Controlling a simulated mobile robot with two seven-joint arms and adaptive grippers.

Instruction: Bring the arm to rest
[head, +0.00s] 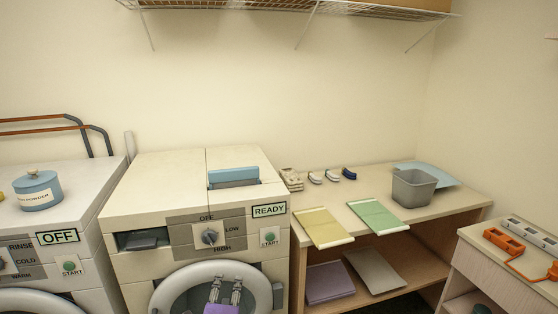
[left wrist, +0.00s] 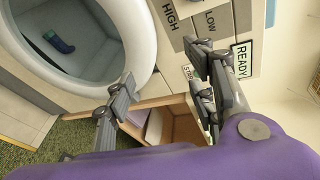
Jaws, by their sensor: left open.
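My left gripper (head: 226,286) shows at the bottom of the head view, in front of the round door of the READY machine (head: 170,187). In the left wrist view its two grey fingers (left wrist: 163,80) are spread apart with nothing between them. The purple gripper body fills the bottom of that view. The round opening (left wrist: 70,40) of a machine lies at upper left there, with a dark blue and green sock-like item (left wrist: 58,42) inside. My right gripper is in neither view.
The OFF machine (head: 75,215) carries a blue powder tin (head: 37,190). A wooden table (head: 385,175) holds a grey bin (head: 413,187), a yellow folder (head: 325,228) and a green one (head: 379,216). A side unit (head: 490,260) stands right. A wire shelf (head: 290,6) hangs above.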

